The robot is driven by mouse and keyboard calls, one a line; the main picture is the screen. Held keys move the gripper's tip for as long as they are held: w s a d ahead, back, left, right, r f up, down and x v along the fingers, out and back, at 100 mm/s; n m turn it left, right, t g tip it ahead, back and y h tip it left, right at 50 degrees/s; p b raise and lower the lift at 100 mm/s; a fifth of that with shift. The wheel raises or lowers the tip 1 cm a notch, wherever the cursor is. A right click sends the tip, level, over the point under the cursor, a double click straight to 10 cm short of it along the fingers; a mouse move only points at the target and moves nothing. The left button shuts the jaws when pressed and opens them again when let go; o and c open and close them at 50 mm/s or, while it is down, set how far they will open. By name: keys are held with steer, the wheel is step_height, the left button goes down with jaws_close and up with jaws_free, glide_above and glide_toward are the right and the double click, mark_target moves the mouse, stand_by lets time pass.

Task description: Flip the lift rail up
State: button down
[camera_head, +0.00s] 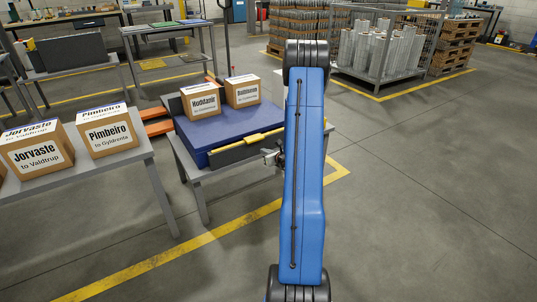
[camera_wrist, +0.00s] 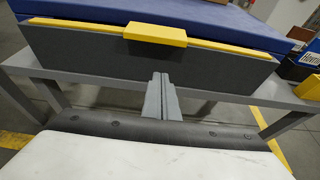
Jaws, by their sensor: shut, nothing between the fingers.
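The lift rail (camera_head: 235,153) is a dark grey panel along the front edge of the blue platform (camera_head: 215,125), with a yellow strip and yellow handle (camera_head: 265,137). In the wrist view the rail (camera_wrist: 85,52) faces me, its handle (camera_wrist: 155,34) at the middle of its top edge. The rail hangs low, not rising above the platform top. My gripper (camera_head: 273,158) is in front of the rail, partly hidden by my arm. In the wrist view its fingers (camera_wrist: 161,97) are together and empty, below the handle; whether they touch the rail I cannot tell.
Two labelled boxes (camera_head: 200,101) stand on the platform's far part. The platform sits on a grey table (camera_head: 203,205). Another grey table (camera_head: 150,172) with boxes is to the left. The floor to the right is clear up to a metal cage (camera_head: 380,72).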

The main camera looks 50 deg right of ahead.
steer(key=x, duration=0.4)
steer(key=shift+a, duration=0.1)
step_height(320, 180, up, 2)
steer(key=shift+s+r, duration=0.1)
steer(key=shift+s, duration=0.05)
steer(key=shift+r, duration=0.95)
step_height(320, 180, up, 8)
steer(key=shift+f, duration=0.15)
